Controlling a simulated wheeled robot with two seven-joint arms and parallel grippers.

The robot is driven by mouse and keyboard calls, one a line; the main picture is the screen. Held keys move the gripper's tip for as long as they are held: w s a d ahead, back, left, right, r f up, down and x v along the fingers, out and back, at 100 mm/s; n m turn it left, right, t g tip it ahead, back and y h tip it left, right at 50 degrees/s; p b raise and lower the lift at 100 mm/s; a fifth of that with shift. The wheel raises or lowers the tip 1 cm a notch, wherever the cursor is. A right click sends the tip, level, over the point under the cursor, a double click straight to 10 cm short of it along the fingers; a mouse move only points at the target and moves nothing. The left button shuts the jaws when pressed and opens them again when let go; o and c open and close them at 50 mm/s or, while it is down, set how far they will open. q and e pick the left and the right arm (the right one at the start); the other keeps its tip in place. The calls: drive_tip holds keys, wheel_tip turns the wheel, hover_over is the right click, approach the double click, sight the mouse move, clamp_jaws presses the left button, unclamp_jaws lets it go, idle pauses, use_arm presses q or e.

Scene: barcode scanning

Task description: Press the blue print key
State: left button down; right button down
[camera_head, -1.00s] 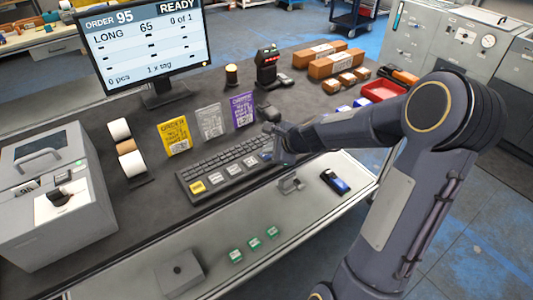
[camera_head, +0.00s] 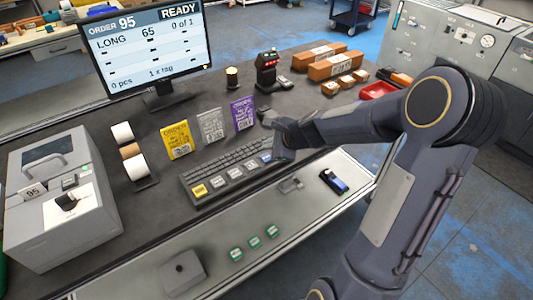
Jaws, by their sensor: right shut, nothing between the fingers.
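The keyboard (camera_head: 215,173) lies on the dark desk, with a front row of large keys. A yellow key (camera_head: 200,190) is at its left end, then pale keys. The blue key (camera_head: 266,157) is at the right end of that row, small and partly crowded by my right gripper. My right gripper (camera_head: 281,152) is shut and empty, pointing down at the keyboard's right end, just right of the blue key. I cannot tell whether it touches a key. My left gripper is not in view.
A monitor (camera_head: 146,47) reads "ORDER 95" and "READY". Yellow, grey and purple cards (camera_head: 244,113) stand behind the keyboard. A grey printer-like box (camera_head: 62,200) is at left, and label rolls (camera_head: 132,152) stand beside it. A lower metal shelf (camera_head: 215,262) runs along the front.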

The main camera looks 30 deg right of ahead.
sight(270, 159)
drive_tip(key=shift+r+p, duration=1.15)
drive_tip(key=shift+r, duration=0.45)
drive_tip(key=shift+f, duration=0.1)
drive_tip(key=s+a+r+n+g+y, duration=0.1)
drive_tip(key=s+a+r+n+y, duration=0.1)
drive_tip(key=s+a+r+n, duration=0.85)
drive_tip(key=s+f+n+g, duration=0.1)
drive_tip(key=s+f+n, duration=0.1)
drive_tip(key=s+n, duration=0.4)
drive_tip(key=s+a+f+n+g, duration=0.1)
drive_tip(key=s+n, duration=0.4)
drive_tip(key=s, duration=0.6)
drive_tip(key=shift+s+a+f+n+h, duration=0.3)
drive_tip(key=shift+f+n+h, duration=0.1)
drive_tip(key=shift+f, duration=0.1)
